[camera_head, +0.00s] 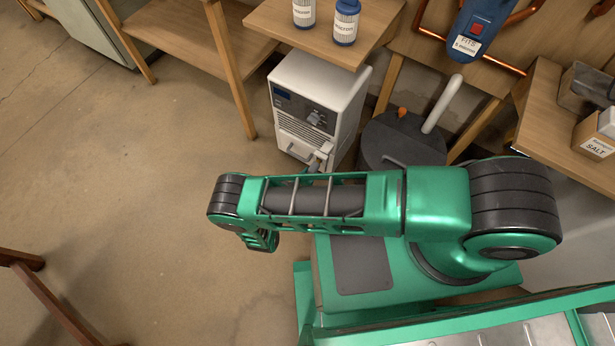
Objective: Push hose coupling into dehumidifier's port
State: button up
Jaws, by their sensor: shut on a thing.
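The dehumidifier (345,95) is a white box with a dark display and a grille, standing on the floor below a wooden shelf. A small part of my gripper (322,154) shows at the lower right of its front, just beyond my green arm. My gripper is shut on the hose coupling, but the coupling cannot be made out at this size. The port is not clear either, so I cannot tell whether the coupling touches it. My arm link hides the area just below.
A dark round-lidded bin (400,142) with a pale pipe (442,104) stands right of the dehumidifier. Two bottles (345,22) stand on the shelf (275,20) above. A blue filter housing (484,25) hangs at upper right. Floor (110,170) to the left is clear.

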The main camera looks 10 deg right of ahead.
jog(key=shift+w+d, duration=0.65)
jog(key=shift+w, duration=0.15)
jog(key=o, duration=1.1)
jog(key=v, duration=1)
jog(key=shift+s+a+r, duration=0.1)
jog(key=shift+s+a, duration=0.15)
